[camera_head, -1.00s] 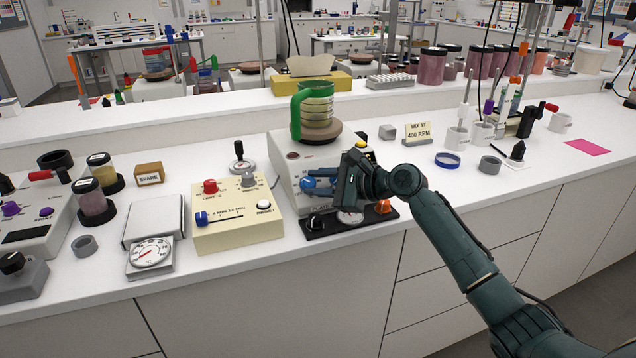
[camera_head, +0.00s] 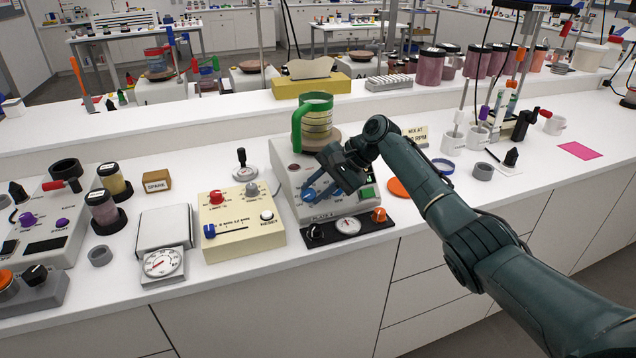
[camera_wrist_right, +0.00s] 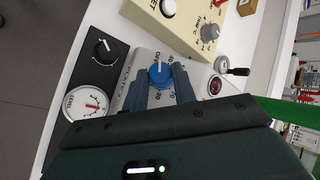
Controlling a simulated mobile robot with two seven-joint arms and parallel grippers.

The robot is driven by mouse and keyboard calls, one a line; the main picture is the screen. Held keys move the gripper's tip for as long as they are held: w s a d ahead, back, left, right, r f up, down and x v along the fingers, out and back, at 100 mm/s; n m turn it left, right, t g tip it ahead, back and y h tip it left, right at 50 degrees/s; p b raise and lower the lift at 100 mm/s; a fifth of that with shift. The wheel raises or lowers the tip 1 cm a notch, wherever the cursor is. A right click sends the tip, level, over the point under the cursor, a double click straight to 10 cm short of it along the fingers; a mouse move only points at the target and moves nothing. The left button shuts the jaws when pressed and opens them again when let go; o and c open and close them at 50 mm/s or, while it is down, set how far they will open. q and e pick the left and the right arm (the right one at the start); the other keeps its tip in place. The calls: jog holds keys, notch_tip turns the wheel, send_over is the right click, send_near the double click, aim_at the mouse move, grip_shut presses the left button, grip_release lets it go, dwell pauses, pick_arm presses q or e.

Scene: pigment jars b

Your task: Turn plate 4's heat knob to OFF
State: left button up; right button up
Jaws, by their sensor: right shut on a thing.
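The hotplate (camera_head: 290,178) is a pale box with a green-handled jug (camera_head: 314,118) on its round brown top. A blue knob (camera_head: 308,195) sits on its sloped front. My right gripper (camera_head: 322,187) reaches in from the right and is shut on this knob. In the right wrist view the blue knob (camera_wrist_right: 160,71) shows between the two fingers (camera_wrist_right: 163,84), with a white pointer line and printed scale numbers around it. The exact setting is too small to read. My left gripper is not in view.
A cream control box (camera_head: 245,241) stands close on the left. An orange disc (camera_head: 398,188) lies to the right. Counter farther right is partly clear.

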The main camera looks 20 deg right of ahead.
jog(key=shift+w+a+r+n+g+h+p, duration=0.1)
jog(key=shift+n+g+h+p, duration=0.1)
jog(key=shift+n+g+h, duration=0.3)
jog(key=shift+a+n+g+h+p, duration=0.1)
jog(key=shift+n+g+h+p, duration=0.1)
jog(key=shift+n+h, duration=0.5)
jog(key=shift+n, duration=0.3)
jog(key=o, duration=1)
jog(key=shift+r, duration=0.1)
jog(key=b+v, duration=0.1)
jog(key=v, duration=1.2)
jog(key=shift+d, duration=0.15)
jog(key=shift+w, duration=0.15)
